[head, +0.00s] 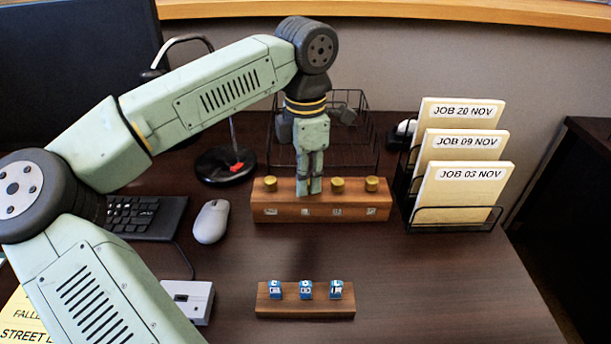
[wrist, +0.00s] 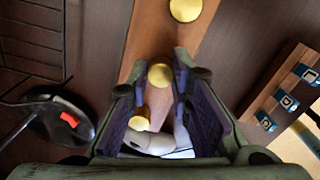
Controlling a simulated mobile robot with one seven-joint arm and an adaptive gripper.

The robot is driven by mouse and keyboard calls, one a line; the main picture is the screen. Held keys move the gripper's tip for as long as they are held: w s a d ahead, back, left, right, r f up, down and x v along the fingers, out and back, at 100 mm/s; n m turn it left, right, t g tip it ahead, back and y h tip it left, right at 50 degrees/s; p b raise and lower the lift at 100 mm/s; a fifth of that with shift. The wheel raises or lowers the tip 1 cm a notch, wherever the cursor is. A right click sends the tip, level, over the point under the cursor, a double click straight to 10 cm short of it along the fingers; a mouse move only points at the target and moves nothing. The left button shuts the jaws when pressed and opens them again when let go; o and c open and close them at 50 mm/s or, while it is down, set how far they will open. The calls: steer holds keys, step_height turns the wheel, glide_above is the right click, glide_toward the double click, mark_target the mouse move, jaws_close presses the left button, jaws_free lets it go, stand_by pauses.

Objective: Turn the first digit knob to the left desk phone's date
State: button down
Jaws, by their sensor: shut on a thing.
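A wooden block (head: 320,212) on the desk carries a row of round brass knobs, with small digit windows on its front face. The leftmost knob (head: 270,183) is free and also shows in the wrist view (wrist: 138,124). My gripper (head: 309,190) points down and is shut on the second knob from the left (wrist: 160,75), which it hides in the head view. The third knob (head: 337,185) and the rightmost knob (head: 371,184) stand free to the right. I cannot read the digits. No desk phone can be made out.
A small block with blue lettered cubes (head: 305,308) lies in front. A file rack (head: 455,218) with JOB 20, 09 and 03 NOV folders stands right. A wire basket (head: 355,150), lamp base (head: 226,166), mouse (head: 211,221) and keyboard (head: 148,217) are nearby. The front right desk is clear.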

steer(key=shift+m, duration=1.7)
steer(key=c, duration=1.4)
jaws_free()
steer(key=shift+c, duration=0.2)
steer(key=shift+r, duration=0.1)
step_height(320, 180, up, 12)
